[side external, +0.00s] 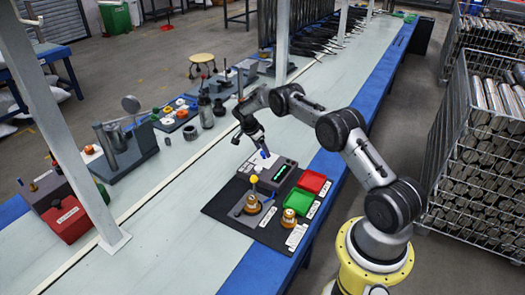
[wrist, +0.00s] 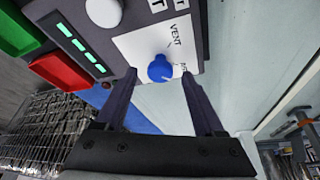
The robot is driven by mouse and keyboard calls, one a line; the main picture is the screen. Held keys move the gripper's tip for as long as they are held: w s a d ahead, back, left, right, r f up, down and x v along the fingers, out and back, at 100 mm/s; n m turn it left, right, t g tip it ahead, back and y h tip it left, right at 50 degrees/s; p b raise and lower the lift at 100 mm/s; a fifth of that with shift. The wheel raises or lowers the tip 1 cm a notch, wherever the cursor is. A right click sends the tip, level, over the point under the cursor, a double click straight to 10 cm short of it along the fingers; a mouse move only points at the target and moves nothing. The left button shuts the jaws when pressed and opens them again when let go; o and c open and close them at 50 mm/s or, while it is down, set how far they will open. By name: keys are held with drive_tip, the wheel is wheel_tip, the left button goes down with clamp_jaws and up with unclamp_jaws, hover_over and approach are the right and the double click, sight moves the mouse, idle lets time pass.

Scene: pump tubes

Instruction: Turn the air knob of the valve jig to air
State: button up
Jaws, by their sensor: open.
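The valve jig (side external: 257,168) is a dark grey box on the black mat, with a green-lit display. Its air knob (wrist: 160,69) is round and blue on a white plate in the wrist view; it also shows small in the side view (side external: 264,154). "VENT" is printed above and right of the knob. A second label at its right is partly hidden by a finger. My gripper (wrist: 160,82) is open, its fingertips on either side of the knob with visible gaps. I cannot tell for sure which label the knob points to.
A red tray (side external: 312,181) and a green tray (side external: 298,201) stand right of the jig. A yellow-topped fixture (side external: 253,203) and an orange-brown part (side external: 288,219) stand on the black mat (side external: 262,236).

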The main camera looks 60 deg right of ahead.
drive_tip(key=v, duration=1.3)
